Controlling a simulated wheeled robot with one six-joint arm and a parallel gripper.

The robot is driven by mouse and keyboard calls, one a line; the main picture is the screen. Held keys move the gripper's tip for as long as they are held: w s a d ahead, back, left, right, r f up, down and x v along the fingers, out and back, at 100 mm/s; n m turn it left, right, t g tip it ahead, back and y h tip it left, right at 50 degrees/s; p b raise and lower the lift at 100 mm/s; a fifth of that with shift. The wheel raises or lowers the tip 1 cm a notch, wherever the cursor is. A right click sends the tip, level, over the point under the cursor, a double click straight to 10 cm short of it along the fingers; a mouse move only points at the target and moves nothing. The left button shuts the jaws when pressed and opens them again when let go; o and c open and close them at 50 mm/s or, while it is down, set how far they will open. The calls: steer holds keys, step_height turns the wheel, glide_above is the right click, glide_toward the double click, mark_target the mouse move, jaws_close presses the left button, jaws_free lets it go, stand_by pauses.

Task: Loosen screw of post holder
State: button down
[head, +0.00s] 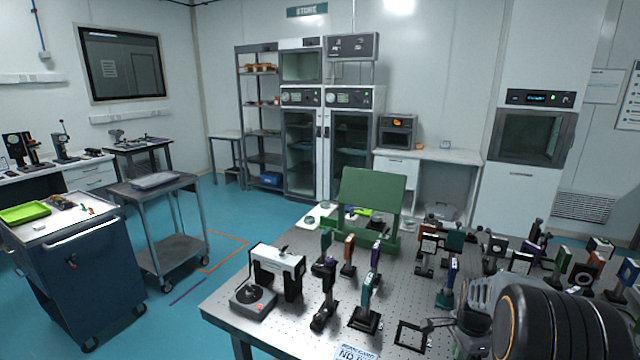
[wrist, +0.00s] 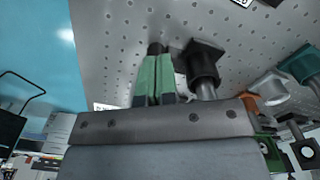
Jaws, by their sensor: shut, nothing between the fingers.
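In the wrist view my gripper (wrist: 158,60) is shut, its two green-padded fingers together with nothing between them. The fingers point toward the perforated metal optical table (wrist: 120,35). Just right of the fingertips is a black post holder (wrist: 203,62) with a bare metal post (wrist: 207,91). I cannot tell whether the fingertips touch it, and I cannot make out its screw. In the head view, several mounted optics on black post holders stand on the optical table (head: 235,310); I cannot tell which one is beside my gripper. My arm covers part of the table's lower right.
A green angled stand (head: 372,200) is at the table's back. A white-and-black device (head: 277,272) stands near the left edge. Crowded mounts fill the right side. A blue cart (head: 75,275) and a grey trolley (head: 165,215) stand left, with clear floor between trolley and table.

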steer(key=shift+r, duration=0.6)
